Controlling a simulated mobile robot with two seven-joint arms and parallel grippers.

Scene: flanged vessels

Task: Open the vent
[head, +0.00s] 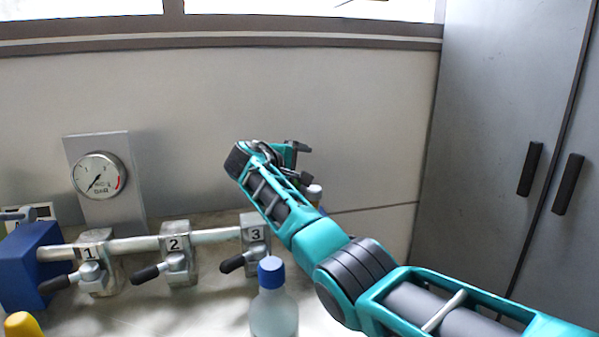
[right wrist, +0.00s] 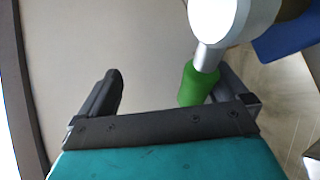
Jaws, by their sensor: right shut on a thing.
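My right arm reaches in from the right in the head view, with its gripper (head: 298,160) above the bench near the back wall, beyond valve 3. In the right wrist view a green handle grip (right wrist: 197,86) on a metal stem joins a round pale body (right wrist: 218,18). The grip lies at the right finger of my right gripper (right wrist: 168,90), which is shut on it; exact contact with the left finger is not clear. No label marks the vent. My left gripper is not in view.
A pipe holds valves 1 (head: 93,262), 2 (head: 175,256) and 3 (head: 254,240) with black levers. A gauge (head: 98,176) stands behind. A grey cabinet (head: 500,110) is at right.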

